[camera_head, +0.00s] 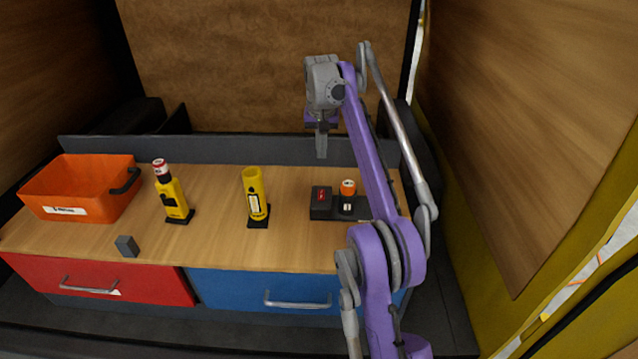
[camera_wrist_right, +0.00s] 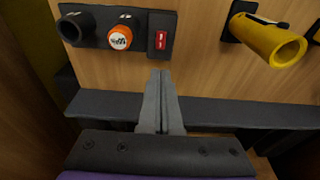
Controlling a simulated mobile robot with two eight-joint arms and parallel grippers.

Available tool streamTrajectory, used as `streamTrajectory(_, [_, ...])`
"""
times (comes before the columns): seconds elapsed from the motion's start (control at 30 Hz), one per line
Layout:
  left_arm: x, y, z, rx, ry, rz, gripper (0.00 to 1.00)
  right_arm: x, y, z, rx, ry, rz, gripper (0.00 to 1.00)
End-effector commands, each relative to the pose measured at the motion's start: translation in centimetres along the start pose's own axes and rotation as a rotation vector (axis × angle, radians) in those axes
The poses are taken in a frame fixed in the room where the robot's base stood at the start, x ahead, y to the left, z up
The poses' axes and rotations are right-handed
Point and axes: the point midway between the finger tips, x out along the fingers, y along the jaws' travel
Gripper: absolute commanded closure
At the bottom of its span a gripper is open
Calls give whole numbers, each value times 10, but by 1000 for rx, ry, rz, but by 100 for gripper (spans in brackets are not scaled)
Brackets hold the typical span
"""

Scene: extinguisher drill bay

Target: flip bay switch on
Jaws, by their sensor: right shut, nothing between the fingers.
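The bay switch is a dark box (camera_head: 321,203) with a red rocker, on the right part of the wooden bench. It also shows in the right wrist view (camera_wrist_right: 161,36), just beyond my fingertips in the picture. I cannot tell which way the rocker is set. My right gripper (camera_head: 321,155) is shut and empty, pointing down above the back of the bench, behind the switch and apart from it. Its closed fingers also show in the right wrist view (camera_wrist_right: 162,78). My left gripper is not in view.
A dark holder (camera_head: 361,211) with an orange-capped item (camera_head: 348,187) stands right beside the switch. A yellow tube (camera_head: 254,188), a yellow extinguisher-like item (camera_head: 170,194), a small grey block (camera_head: 127,246) and an orange bin (camera_head: 88,178) stand leftward. A dark ledge (camera_head: 220,149) runs along the back.

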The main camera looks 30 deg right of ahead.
Motion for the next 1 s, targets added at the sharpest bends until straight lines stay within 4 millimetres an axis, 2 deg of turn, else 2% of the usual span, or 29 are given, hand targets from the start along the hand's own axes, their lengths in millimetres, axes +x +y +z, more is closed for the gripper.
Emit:
streamTrajectory(0.13, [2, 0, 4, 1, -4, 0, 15, 8, 0, 0, -1, -1, 0, 100])
streamTrajectory(0.23, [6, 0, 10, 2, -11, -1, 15, 22, 0, 1, -1, -2, 1, 100])
streamTrajectory(0.5, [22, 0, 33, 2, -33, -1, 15, 81, 1, 2, -1, -3, 2, 100])
streamTrajectory(0.7, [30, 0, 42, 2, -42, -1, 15, 116, 0, 1, -1, -1, 1, 100])
streamTrajectory(0.83, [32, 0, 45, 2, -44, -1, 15, 131, 0, 1, -1, 1, 0, 100])
streamTrajectory(1.0, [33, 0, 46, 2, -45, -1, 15, 140, 0, 0, -1, 1, 0, 100])
